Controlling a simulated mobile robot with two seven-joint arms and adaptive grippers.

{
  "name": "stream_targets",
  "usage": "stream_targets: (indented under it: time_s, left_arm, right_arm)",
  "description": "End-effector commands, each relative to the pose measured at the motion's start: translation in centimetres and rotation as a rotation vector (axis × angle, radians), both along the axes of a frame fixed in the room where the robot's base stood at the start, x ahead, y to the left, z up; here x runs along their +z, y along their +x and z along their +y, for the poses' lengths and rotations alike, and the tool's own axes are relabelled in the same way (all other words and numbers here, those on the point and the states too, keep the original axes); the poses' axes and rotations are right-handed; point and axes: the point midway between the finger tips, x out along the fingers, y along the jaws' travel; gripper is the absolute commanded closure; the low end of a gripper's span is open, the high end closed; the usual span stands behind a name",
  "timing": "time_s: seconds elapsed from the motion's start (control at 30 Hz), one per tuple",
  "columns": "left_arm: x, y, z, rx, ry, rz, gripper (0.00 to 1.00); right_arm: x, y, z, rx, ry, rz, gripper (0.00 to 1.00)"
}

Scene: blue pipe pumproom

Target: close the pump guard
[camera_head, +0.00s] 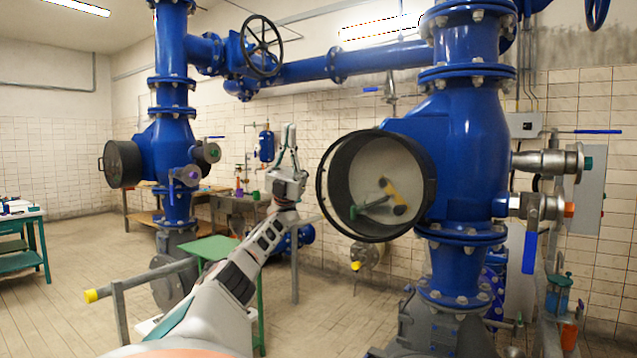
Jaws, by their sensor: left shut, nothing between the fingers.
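A dark round pump guard (427,165) sits on the side of the large blue pump body (470,150) at the right. Its round face is towards me, and a pale inside with a green part and a yellow part shows. A thin dark rim (320,190) runs along its left side; whether this is a separate cover I cannot tell. My left gripper (289,128) is shut and empty, with its fingers pointing up. In the picture it is left of the guard, apart from its rim. My right gripper is not in view.
A second blue pump body (168,145) at the left carries a similar dark round drum (124,164). A green-topped table (208,247) stands behind my left arm. Valves with blue levers (530,250) stick out at the right.

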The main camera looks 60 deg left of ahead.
Motion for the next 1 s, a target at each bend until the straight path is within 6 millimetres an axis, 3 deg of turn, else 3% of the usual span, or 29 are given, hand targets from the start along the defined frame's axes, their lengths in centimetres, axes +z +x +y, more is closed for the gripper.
stream_targets:
  time_s: [0.07, 0.17, 0.27, 0.37, 0.47, 0.6, 0.8, 0.9, 1.0]
  left_arm:
    - [2.0, -2.9, -0.6, -0.152, -0.106, -0.281, 1.0]
    - [2.3, -6.1, -0.1, -0.323, -0.244, -0.598, 1.0]
    - [1.0, -8.2, 1.1, -0.504, -0.395, -0.907, 1.0]
    - [-1.5, -8.6, 2.4, -0.699, -0.561, -1.208, 1.0]
    - [-4.3, -6.7, 3.1, -0.906, -0.739, -1.486, 1.0]
    - [-7.1, -1.0, 2.2, -1.22, -0.996, -1.816, 1.0]
    - [-7.1, 6.9, -1.5, -1.592, -1.277, -2.08, 1.0]
    - [-6.6, 9.0, -3.0, -1.694, -1.351, -2.13, 1.0]
    - [-6.6, 9.8, -3.4, -1.736, -1.381, -2.148, 1.0]
  right_arm:
    - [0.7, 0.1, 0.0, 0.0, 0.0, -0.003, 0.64]
    - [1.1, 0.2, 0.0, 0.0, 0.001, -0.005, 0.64]
    - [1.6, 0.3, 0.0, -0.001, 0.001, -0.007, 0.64]
    - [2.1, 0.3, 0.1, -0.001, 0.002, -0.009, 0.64]
    - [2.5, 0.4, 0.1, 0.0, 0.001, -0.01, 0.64]
    - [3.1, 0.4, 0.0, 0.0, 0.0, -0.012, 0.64]
    - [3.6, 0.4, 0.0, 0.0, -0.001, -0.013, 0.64]
    - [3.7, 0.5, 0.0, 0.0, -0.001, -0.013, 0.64]
    - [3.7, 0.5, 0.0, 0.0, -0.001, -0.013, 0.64]
